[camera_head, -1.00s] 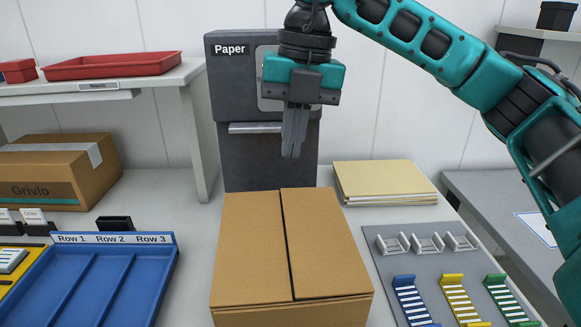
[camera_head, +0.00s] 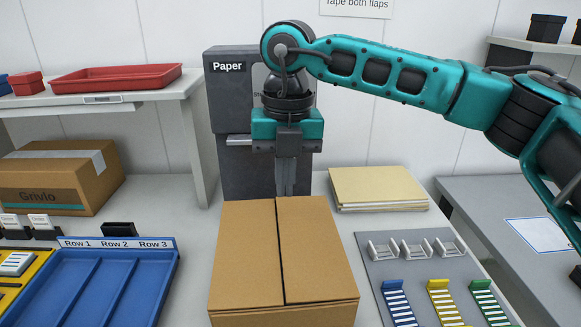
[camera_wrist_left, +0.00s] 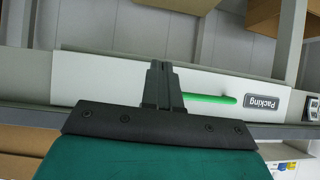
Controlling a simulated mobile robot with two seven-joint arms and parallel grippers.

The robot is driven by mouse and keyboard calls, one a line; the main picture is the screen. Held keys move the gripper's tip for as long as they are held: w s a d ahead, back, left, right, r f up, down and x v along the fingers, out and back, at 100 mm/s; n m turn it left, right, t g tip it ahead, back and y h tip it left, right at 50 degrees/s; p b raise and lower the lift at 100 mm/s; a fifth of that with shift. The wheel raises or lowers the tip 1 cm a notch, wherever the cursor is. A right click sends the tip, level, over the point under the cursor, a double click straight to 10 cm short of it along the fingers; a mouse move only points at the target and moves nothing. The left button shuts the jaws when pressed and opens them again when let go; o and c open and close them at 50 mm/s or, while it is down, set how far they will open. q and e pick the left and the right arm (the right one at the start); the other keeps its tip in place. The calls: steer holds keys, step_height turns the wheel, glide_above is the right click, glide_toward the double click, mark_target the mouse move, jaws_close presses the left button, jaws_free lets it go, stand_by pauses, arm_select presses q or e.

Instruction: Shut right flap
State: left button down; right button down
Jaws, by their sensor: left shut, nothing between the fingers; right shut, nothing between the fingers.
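The cardboard box (camera_head: 250,304) stands at the front middle of the table in the head view. Its right flap (camera_head: 312,240) lies flat over the top. Its left flap (camera_head: 245,250) also lies flat, with a narrow dark gap between the two. My right gripper (camera_head: 286,190) points down at the far edge of the box, near the top of the gap. It is shut and empty; I cannot tell whether it touches the cardboard. My left gripper (camera_wrist_left: 163,85) shows in the left wrist view, shut and empty, away from the box.
A blue tray (camera_head: 128,262) with rows is left of the box. A grey mat (camera_head: 375,258) with clips and coloured racks is at the right. Behind are tan folders (camera_head: 378,186) and a grey paper unit (camera_head: 232,110). A green bar (camera_wrist_left: 210,99) shows beyond my left gripper.

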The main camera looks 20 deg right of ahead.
mark_target(283, 240)
step_height(283, 240, down, 10)
steer(key=shift+a+r+p, duration=0.15)
steer(key=shift+r+p, duration=0.05)
steer(key=shift+p, duration=0.1)
steer(key=shift+f, duration=0.1)
